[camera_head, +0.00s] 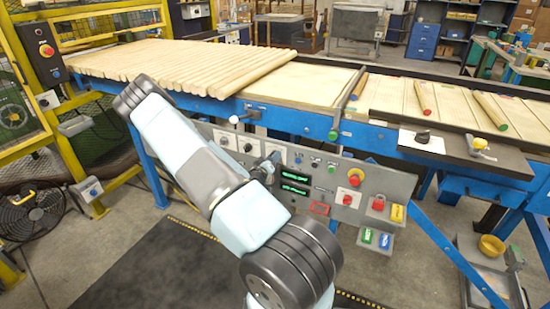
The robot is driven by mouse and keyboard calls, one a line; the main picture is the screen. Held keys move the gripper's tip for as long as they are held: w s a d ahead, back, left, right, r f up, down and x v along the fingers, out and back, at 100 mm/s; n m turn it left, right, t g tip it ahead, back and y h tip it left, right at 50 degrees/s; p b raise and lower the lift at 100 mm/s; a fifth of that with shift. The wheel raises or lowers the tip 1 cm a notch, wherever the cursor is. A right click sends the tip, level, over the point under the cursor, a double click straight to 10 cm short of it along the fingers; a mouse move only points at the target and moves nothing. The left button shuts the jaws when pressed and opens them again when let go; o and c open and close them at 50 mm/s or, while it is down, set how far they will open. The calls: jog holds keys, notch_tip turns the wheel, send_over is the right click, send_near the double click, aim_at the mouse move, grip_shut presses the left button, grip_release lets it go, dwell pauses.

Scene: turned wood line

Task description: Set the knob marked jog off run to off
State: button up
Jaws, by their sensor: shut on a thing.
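The grey control panel (345,213) hangs below the front of the blue conveyor line. My arm reaches across the view to the panel's left half. My gripper (269,165) is small and dark here and is at the panel face, shut on a knob there. The jaws and arm mostly hide this knob, so its pointer and its jog, off, run marks cannot be read. Two black knobs, a left one (225,140) and a right one (248,147), show on the panel left of my gripper. Their labels are too small to read.
Wooden rods (190,62) lie on the line above. A yellow guard frame (60,130) and fan (32,212) stand left. Dark matting (150,270) covers the floor.

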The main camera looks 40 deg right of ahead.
jog(key=shift+w+a+f, duration=0.2)
jog(key=shift+w+a, duration=0.15)
jog(key=o, duration=0.8)
jog(key=shift+o, duration=1.2)
jog(key=shift+s+d, duration=0.1)
jog(key=shift+d, duration=0.05)
jog(key=shift+s, duration=0.1)
jog(key=v, duration=1.3)
jog(key=shift+a, duration=0.4)
jog(key=shift+s, duration=0.15)
